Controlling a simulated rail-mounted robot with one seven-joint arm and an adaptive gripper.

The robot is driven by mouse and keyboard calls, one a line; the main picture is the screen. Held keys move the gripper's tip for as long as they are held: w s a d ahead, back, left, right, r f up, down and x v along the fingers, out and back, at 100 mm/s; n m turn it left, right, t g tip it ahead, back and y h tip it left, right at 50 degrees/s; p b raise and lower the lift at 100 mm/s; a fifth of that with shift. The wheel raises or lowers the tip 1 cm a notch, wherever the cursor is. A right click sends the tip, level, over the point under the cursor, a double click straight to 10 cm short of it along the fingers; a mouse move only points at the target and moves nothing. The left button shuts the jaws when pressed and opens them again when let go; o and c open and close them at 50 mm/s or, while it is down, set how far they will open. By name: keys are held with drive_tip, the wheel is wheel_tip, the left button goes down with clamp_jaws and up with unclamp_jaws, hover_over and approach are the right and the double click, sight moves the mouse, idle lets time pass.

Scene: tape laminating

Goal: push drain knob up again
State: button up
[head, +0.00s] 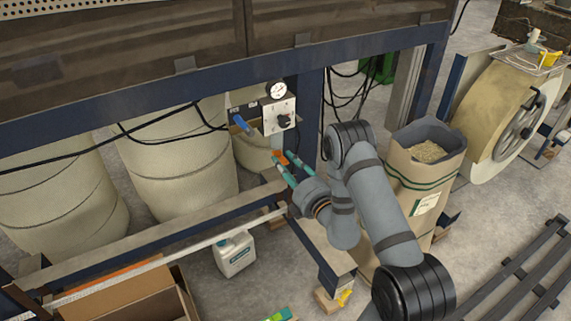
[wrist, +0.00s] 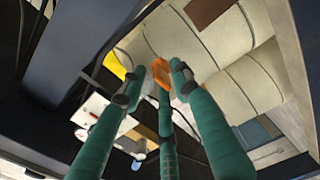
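My gripper (head: 287,162) has three teal fingers and reaches up-left to a spot just below the white control panel (head: 279,114). In the wrist view, the tips of my gripper (wrist: 159,84) are apart, with a gap between left and right. A small orange part (wrist: 160,72) shows at the tips; in the head view it is an orange patch (head: 281,157) beside them. It may be the drain knob, but I cannot tell for sure. I cannot tell whether the fingers touch it. A black knob (head: 284,121) sits on the panel.
A round gauge (head: 276,90) tops the panel, and a blue handle (head: 241,123) is left of it. A dark blue frame post (head: 308,120) stands close right. Black cables hang nearby. A paper sack (head: 424,175) and a white jug (head: 235,254) stand on the floor.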

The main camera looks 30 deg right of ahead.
drive_tip(key=shift+c, duration=1.2)
drive_tip(key=c, duration=0.4)
clamp_jaws()
